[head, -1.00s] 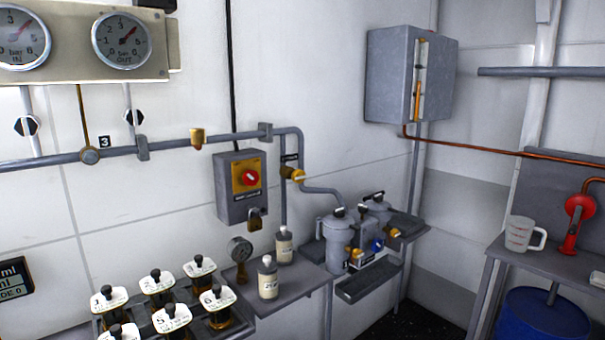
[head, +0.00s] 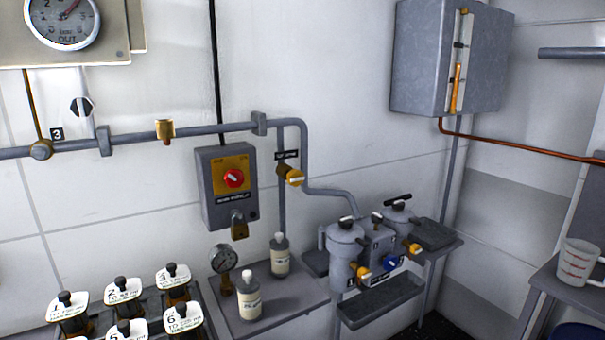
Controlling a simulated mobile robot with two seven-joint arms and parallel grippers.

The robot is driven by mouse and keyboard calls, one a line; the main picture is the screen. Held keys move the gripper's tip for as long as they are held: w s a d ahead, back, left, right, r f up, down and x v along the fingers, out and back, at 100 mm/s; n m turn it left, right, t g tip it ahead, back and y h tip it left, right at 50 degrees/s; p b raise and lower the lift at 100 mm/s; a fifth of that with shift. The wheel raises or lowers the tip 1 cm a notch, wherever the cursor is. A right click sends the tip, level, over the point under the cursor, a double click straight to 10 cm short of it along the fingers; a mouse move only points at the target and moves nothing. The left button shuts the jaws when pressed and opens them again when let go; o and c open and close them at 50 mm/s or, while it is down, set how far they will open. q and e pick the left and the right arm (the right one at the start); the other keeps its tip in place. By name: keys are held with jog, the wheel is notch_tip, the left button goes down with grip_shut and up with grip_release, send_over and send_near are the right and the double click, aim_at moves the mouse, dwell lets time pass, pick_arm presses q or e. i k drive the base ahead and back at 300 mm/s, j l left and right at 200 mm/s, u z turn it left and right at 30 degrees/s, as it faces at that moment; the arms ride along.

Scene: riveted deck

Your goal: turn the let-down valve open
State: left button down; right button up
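A brass valve with a yellow knob (head: 293,177) sits on the vertical grey pipe right of the switch box. A small dark label (head: 286,155) is just above it, too small to read, so I cannot tell whether this is the let-down valve. More yellow knobs show on the grey twin-canister unit: one at the left canister (head: 363,272) and one at the right (head: 414,248). A blue knob (head: 390,263) sits between them. Neither of my grippers is in view.
A grey switch box (head: 228,187) with a red knob and padlock hangs on the wall. Bottles (head: 249,303) and a small gauge (head: 223,259) stand on the shelf below. Several numbered, black-knobbed units (head: 123,291) are at lower left. A white jug (head: 577,262) stands at right.

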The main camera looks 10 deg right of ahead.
aim_at(295, 178)
jog(key=i+l, duration=0.15)
jog(key=l, duration=0.15)
jog(key=i+l, duration=0.15)
jog(key=l, duration=0.2)
jog(key=i+l+u, duration=0.1)
jog(key=l, duration=0.2)
jog(key=i+l, duration=0.15)
jog(key=l, duration=0.15)
jog(key=i+l, duration=0.15)
jog(key=l, duration=0.2)
